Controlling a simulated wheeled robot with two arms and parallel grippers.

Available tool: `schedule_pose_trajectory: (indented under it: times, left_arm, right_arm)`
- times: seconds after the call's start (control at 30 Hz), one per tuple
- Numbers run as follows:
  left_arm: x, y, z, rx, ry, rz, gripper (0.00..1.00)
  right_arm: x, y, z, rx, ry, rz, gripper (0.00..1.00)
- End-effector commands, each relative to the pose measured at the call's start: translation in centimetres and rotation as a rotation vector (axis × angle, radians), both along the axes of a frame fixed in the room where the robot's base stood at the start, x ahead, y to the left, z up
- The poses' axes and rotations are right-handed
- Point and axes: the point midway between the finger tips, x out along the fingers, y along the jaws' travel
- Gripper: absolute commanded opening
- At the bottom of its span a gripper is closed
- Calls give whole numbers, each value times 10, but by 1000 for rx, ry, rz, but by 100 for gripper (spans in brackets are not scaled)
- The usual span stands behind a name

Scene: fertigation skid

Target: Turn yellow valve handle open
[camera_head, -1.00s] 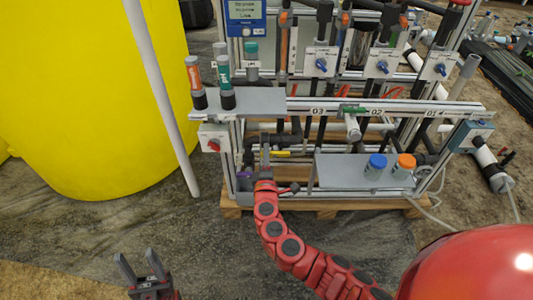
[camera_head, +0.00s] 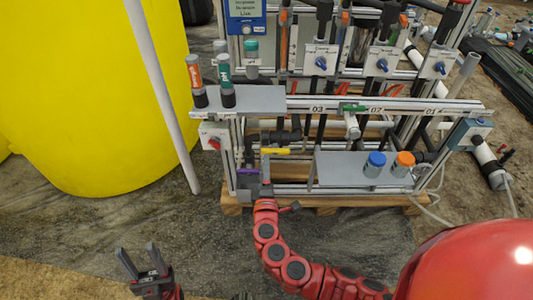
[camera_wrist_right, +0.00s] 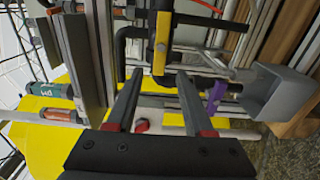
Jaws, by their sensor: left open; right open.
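The yellow valve handle (camera_head: 275,151) lies level across a dark pipe in the lower left part of the skid frame. In the right wrist view the yellow handle (camera_wrist_right: 161,38) stands upright in the picture, just beyond my fingertips and in line with the gap between them. My right gripper (camera_wrist_right: 160,74) is open and empty, apart from the handle. In the head view my right gripper (camera_head: 266,172) is just below the handle, its fingers hard to make out. My left gripper (camera_head: 138,252) is open and empty over the floor at lower left.
A purple handle (camera_head: 247,171) sits left of my right gripper, near a grey box (camera_wrist_right: 280,92) in the wrist view. A shelf (camera_head: 330,169) with blue-capped and orange-capped bottles is to the right. A red knob (camera_head: 214,143) is on the left post. Open floor lies at lower left.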

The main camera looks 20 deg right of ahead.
Motion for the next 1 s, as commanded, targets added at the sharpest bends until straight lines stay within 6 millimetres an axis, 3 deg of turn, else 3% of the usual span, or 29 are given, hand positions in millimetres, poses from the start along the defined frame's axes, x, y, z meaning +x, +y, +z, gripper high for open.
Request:
schedule_pose_trajectory:
  times: [0.2,0.4,0.6,1.0]
  left_arm:
    - [1,0,4,-6,5,-1,50]
    - [1,0,3,-6,5,-1,50]
    - [1,0,3,-6,4,0,50]
    - [1,0,3,-6,4,0,50]
  right_arm:
    - [-57,19,0,0,3,10,52]
    - [-91,28,-1,-1,1,6,52]
    - [-104,31,0,0,0,3,52]
    - [-104,30,0,0,0,1,52]
